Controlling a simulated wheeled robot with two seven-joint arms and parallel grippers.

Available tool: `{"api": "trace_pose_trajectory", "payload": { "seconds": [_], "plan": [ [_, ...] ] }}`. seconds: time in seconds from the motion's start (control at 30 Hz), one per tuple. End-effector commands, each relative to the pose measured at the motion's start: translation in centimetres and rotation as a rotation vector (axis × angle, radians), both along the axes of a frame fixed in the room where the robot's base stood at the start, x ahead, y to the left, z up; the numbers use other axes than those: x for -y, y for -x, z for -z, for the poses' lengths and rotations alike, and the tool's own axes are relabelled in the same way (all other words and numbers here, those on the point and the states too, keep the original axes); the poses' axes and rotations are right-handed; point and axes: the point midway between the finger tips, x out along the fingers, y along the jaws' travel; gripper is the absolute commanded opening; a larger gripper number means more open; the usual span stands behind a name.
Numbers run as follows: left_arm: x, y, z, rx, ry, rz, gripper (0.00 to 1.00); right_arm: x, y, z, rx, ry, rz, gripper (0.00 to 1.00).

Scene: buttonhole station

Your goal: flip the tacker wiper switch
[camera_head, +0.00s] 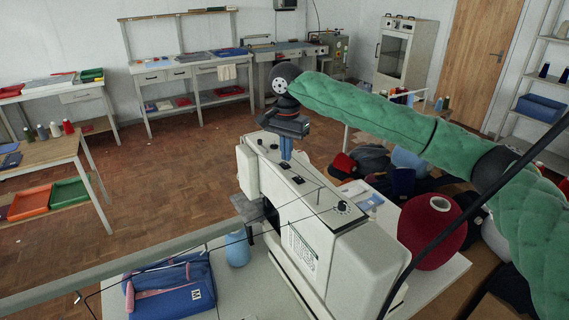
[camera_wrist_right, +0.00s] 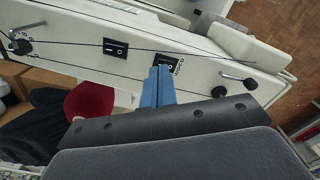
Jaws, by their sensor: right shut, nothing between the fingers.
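The white tacker machine (camera_head: 315,235) stands on the pale table in the head view, and its top fills much of the right wrist view (camera_wrist_right: 70,30). My right gripper (camera_head: 286,153) points down at the top with its blue fingers closed and empty. In the wrist view the fingertips (camera_wrist_right: 160,72) are at a black rocker switch (camera_wrist_right: 172,62), partly covering it; I cannot tell whether they touch. Which is the wiper switch is not legible. My left gripper is out of view.
A dial (camera_head: 343,208) and a thin thread cross the machine top. A red cone (camera_head: 432,230) stands right of the machine. A blue spool (camera_head: 237,248) and blue bag (camera_head: 172,288) are at left. A black knob (camera_wrist_right: 250,84) is near the fingers.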

Motion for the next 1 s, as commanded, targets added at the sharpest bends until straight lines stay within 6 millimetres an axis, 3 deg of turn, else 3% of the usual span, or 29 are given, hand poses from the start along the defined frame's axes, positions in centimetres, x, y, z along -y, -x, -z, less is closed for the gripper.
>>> {"api": "trace_pose_trajectory", "payload": {
  "seconds": [1.0],
  "plan": [
    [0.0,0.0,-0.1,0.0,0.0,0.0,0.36,0.0,0.0,1.2,0.0,0.0,0.0,0.0]
  ]
}}
